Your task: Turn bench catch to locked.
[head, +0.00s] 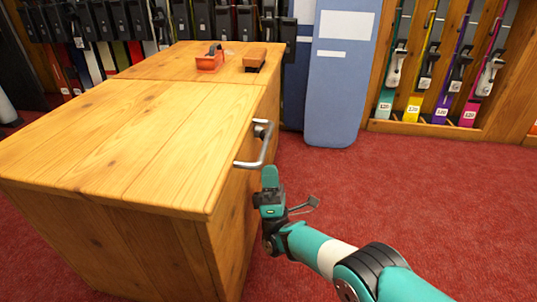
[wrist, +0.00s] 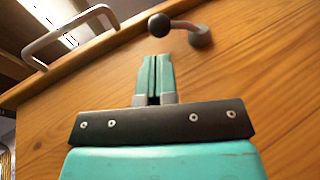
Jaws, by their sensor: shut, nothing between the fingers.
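The bench catch (wrist: 200,37) shows in the wrist view as a grey pivot on the wooden bench side, with a short arm reaching left to a black ball knob (wrist: 159,25). No locked or unlocked marking can be read. My gripper (wrist: 154,62) is shut and empty, its teal fingertips just below the knob in the picture; I cannot tell whether they touch it. In the head view my gripper (head: 269,176) is beside the right side of the wooden bench (head: 120,120), below the top edge. I cannot make out the catch clearly there.
A metal bar handle (head: 266,148) juts out at the bench's right edge, close above my gripper; it also shows in the wrist view (wrist: 70,30). An orange tray (head: 210,63) and a brown block (head: 255,60) lie on the bench. Red carpet (head: 420,200) is clear to the right.

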